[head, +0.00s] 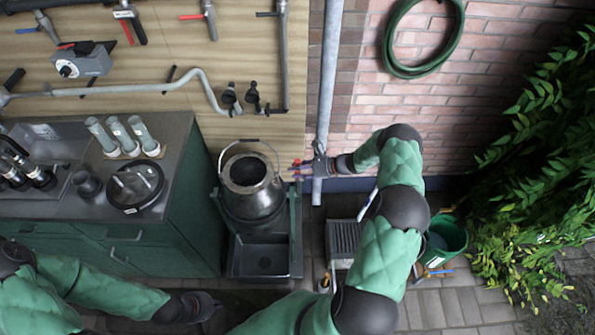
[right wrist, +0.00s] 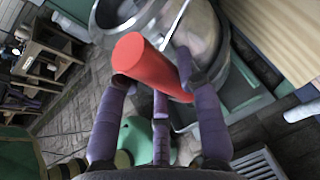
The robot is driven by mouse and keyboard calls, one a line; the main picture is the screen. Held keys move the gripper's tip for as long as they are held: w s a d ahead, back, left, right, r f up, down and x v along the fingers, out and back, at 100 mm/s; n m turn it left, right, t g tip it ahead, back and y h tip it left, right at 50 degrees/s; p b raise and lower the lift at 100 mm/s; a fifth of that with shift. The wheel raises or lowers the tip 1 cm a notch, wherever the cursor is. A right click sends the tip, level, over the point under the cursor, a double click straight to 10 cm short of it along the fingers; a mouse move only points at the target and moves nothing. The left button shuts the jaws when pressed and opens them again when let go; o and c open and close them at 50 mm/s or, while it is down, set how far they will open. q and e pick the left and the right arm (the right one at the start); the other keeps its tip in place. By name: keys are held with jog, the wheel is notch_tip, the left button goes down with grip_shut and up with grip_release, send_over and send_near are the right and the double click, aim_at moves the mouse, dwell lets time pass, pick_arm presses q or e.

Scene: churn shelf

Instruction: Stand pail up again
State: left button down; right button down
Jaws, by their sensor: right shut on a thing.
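A metal pail (head: 257,205) with a raised wire bail sits in a green cradle stand (head: 296,225) over a square basin. Its mouth faces up towards the head camera; I cannot tell whether it is upright or slightly tilted. My right gripper (head: 301,170) is beside the pail, to its right. In the right wrist view, its purple fingers are shut on a red cylindrical grip (right wrist: 145,62), with the shiny pail (right wrist: 205,35) just behind. How the grip joins the stand is hidden. My left gripper (head: 207,304) is low, in front of the cabinet; its fingers are too dark to read.
A green cabinet with a metal worktop (head: 85,190) stands left of the pail, holding a round dark-rimmed dish (head: 136,187) and tubes. A grey pipe (head: 328,80) rises behind my right gripper. A grate (head: 344,238) and green bucket (head: 446,237) are at right.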

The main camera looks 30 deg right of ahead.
jog(key=shift+w+d, duration=0.15)
jog(key=c, duration=0.9)
grip_release()
jog(key=shift+o, duration=0.4)
jog(key=shift+w, duration=0.15)
jog(key=v, duration=1.2)
